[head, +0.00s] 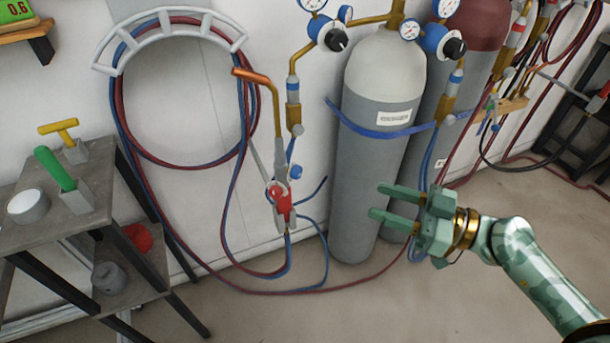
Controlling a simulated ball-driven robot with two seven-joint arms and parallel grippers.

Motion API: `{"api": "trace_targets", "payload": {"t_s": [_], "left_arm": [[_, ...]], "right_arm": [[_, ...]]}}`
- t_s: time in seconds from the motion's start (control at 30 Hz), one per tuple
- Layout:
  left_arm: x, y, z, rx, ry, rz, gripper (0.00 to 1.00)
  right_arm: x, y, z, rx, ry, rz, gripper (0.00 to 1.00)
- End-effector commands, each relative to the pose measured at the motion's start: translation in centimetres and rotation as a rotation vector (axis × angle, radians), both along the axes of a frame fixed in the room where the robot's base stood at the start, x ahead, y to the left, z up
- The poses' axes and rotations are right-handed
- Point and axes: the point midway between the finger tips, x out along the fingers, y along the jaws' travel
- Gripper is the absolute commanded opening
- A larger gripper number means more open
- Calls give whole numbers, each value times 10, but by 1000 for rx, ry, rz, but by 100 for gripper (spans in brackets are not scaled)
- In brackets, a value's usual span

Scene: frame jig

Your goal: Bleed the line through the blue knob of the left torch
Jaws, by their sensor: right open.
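The left torch (279,170) hangs upright near the wall, with a copper tip (252,76) bent to the left at its top. Its red knob (278,192) is low on the body, and its blue knob (296,172) sticks out on the right side. My right gripper (378,201) is open and empty, its fingers pointing left in front of the grey gas cylinder. It is to the right of the blue knob and a little lower in the picture, apart from it. My left gripper is not in view.
A grey cylinder with a white top (384,72) and a dark red-topped cylinder (480,25) stand right of the torch. Red and blue hoses hang on a wall rack (170,20) and loop to the floor. A workbench (100,215) with tools stands at left.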

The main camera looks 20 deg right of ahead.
Motion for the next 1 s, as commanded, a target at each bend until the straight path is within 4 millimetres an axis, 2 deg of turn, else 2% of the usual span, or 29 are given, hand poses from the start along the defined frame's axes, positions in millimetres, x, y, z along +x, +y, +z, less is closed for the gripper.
{"api": "trace_targets", "payload": {"t_s": [0.2,0.4,0.6,0.8,1.0], "left_arm": [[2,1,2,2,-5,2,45],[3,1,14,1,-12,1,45],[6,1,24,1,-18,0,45],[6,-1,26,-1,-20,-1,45],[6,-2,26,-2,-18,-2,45]], "right_arm": [[34,33,3,-2,-6,5,46],[72,69,6,1,-7,1,46],[99,94,5,3,-2,-1,46],[109,105,1,1,0,0,46],[110,106,0,1,1,0,46]]}}
